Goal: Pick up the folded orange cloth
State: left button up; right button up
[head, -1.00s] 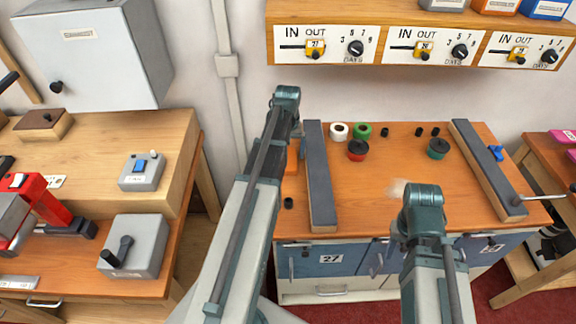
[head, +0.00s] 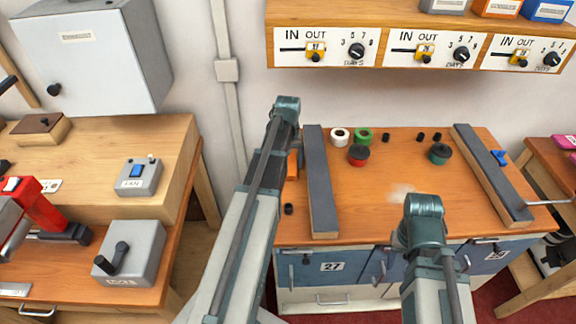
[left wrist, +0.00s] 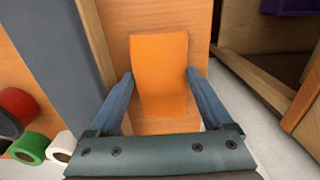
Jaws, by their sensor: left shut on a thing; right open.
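The folded orange cloth (left wrist: 160,95) stands between the two fingers of my left gripper (left wrist: 160,76) in the left wrist view. The fingers are shut on it from both sides. In the head view only a small orange part of the cloth (head: 292,163) shows beside my left arm's end, at the bench's left edge. The arm hides the rest. My right gripper (head: 402,222) is over the front part of the bench, well to the right of the cloth. It is open, but its fingers are mostly hidden by its wrist.
A long dark grey bar (head: 320,180) lies just right of the cloth on the wooden bench (head: 370,200). Red (head: 358,155) and green (head: 364,135) rolls stand behind. Another grey bar (head: 491,172) lies at the right. The bench middle is mostly clear. A shelf (head: 400,18) overhangs the back.

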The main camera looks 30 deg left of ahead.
aim_at(288, 165)
pick_arm(q)
jog(key=shift+r, duration=0.15)
notch_tip(288, 165, up, 10)
jog(key=p, duration=1)
jog(key=o, duration=0.8)
jog(key=c, duration=0.7)
jog(key=shift+o, duration=0.2)
